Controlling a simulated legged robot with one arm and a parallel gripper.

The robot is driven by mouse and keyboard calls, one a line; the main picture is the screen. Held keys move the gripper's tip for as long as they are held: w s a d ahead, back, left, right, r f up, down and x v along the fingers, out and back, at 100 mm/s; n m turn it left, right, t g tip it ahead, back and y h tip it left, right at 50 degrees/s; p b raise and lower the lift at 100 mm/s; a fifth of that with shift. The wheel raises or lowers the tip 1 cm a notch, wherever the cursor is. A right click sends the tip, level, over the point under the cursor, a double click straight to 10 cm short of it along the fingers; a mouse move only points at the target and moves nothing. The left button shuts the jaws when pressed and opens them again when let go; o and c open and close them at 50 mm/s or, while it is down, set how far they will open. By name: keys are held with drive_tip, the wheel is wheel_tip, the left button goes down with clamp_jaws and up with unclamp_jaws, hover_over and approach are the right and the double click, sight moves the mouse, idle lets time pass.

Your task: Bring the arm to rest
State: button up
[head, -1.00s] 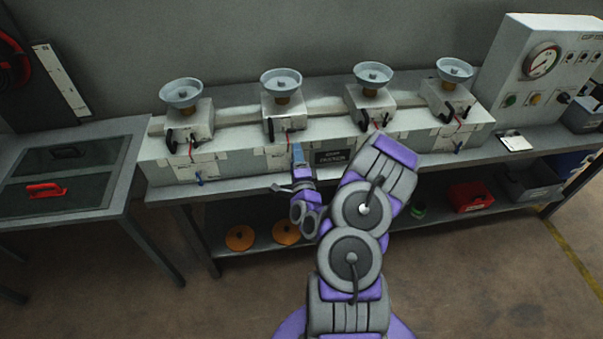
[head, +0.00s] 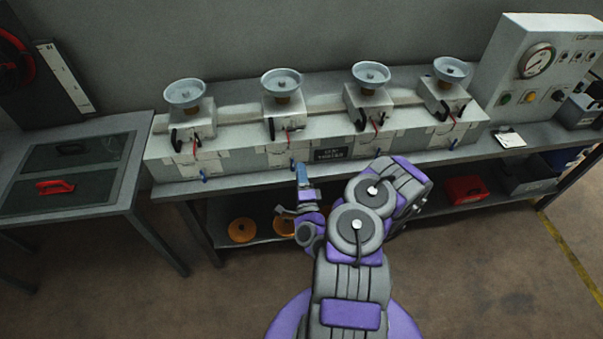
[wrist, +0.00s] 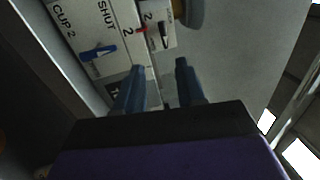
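My arm is folded in front of the bench in the head view, with my gripper (head: 301,174) pointing away from me at the bench's front edge. In the wrist view the two blue fingers of my gripper (wrist: 160,80) stand apart with nothing between them. Beyond them is a panel (wrist: 85,22) marked "CUP 2" and "SHUT", with a blue lever (wrist: 98,52) to the left of the fingers. A red-tipped part and a black handle (wrist: 165,35) show above the fingers.
The bench (head: 230,184) carries several grey cups on white blocks, such as the second cup (head: 281,82). A gauge panel (head: 540,65) stands at the right. A side table (head: 110,205) with a red handle (head: 55,187) is at the left. Floor is clear in front.

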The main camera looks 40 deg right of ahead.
drive_tip(key=shift+a, duration=0.1)
idle(0.6)
drive_tip(key=w+a+n+g+y+b, duration=0.1)
drive_tip(key=w+a+n+g+y, duration=0.25)
drive_tip(key=a+n+y, duration=0.45)
drive_tip(key=w+a+n+g+y, duration=0.35)
drive_tip(key=a+n+y, duration=0.25)
drive_tip(key=a+n, duration=0.5)
drive_tip(key=s+a+r+n+g+h, duration=0.1)
drive_tip(key=s+r+g, duration=0.3)
drive_tip(key=s, duration=0.7)
drive_tip(key=s+a+r+n+g+h+b, duration=0.1)
drive_tip(key=s+a+r+g, duration=0.3)
drive_tip(key=s+r, duration=0.5)
drive_tip(key=s+a+r+n+g+h+b, duration=0.1)
drive_tip(key=s+a+r+n+g, duration=0.2)
drive_tip(key=s, duration=1.2)
wheel_tip(320, 180, up, 4)
drive_tip(key=shift+a+f+n+g, duration=0.25)
drive_tip(key=shift+n+g, duration=0.05)
drive_tip(key=shift+g, duration=0.2)
